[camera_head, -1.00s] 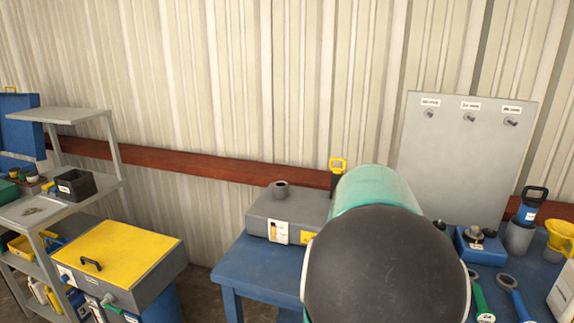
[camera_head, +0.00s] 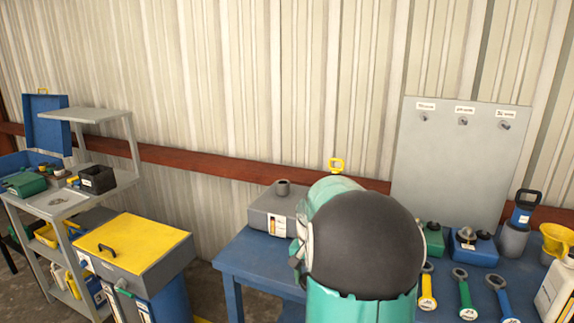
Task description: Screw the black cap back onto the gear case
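A grey box-shaped case (camera_head: 262,211) with a white and orange label stands on the left end of the blue table (camera_head: 245,262). A short dark round neck (camera_head: 283,188) rises from its top; I cannot tell whether it is open or capped. My teal and black arm covers the case's right side and the table's middle. A green case (camera_head: 432,242) and a blue case (camera_head: 474,252) with dark round pieces on top stand to the right of my arm. I cannot tell which dark piece is the task's black cap. My gripper is not visible.
Wrenches with yellow, green and blue handles (camera_head: 465,298) lie at the table's front right. A grey board (camera_head: 460,160) with pegs stands behind. A yellow funnel (camera_head: 556,240) is at far right. A yellow-topped cabinet (camera_head: 130,250) and a grey shelf (camera_head: 100,115) stand left.

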